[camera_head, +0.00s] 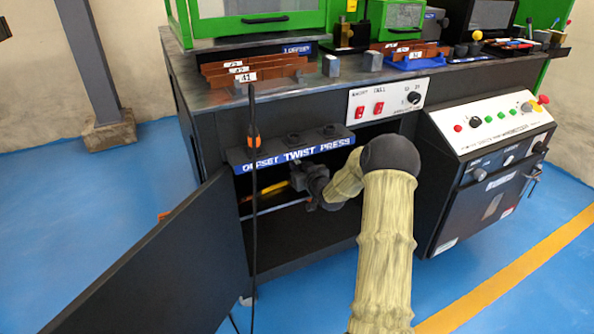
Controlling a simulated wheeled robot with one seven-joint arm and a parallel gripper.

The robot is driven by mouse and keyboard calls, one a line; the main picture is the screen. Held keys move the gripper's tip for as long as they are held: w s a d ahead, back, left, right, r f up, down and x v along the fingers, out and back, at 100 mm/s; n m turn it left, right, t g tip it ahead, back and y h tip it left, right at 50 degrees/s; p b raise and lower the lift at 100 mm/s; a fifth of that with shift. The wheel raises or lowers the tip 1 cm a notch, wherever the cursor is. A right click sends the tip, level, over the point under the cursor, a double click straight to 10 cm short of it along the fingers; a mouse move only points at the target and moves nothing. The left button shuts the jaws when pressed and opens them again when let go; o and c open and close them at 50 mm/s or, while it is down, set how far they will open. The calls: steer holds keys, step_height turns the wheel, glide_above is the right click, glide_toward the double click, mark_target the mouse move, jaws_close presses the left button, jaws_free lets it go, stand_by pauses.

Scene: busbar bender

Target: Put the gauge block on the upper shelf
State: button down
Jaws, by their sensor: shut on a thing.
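My gripper (297,178) reaches into the open cabinet under the bench, below the blue "OFFSET TWIST PRESS" strip. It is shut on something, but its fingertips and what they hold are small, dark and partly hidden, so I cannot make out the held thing. I cannot identify the gauge block for certain. Two small grey blocks stand on the bench top, a left one (331,66) and a right one (373,61). The cabinet's inside is dark. A light bar (280,207), perhaps a shelf edge, crosses it below my gripper. I cannot clearly tell the upper shelf.
The cabinet door (150,270) stands open at the left. A yellow object (271,188) lies inside. Red switches (379,108) sit above; a control console (490,125) stands at the right.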

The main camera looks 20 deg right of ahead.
steer(key=shift+s+d+r, duration=0.1)
steer(key=shift+d+r, duration=0.05)
steer(key=shift+d, duration=0.05)
steer(key=shift+a+f, duration=0.1)
steer(key=shift+f, duration=0.15)
steer(key=c, duration=1.3)
jaws_free()
steer(key=shift+r, duration=0.1)
steer(key=shift+r, duration=0.15)
steer(key=s+p, duration=0.1)
steer(key=s, duration=0.3)
steer(key=s+r+p, duration=0.1)
steer(key=s+p, duration=0.1)
steer(key=s, duration=0.2)
steer(key=s+p, duration=0.2)
steer(key=s, duration=0.2)
steer(key=shift+r, duration=0.35)
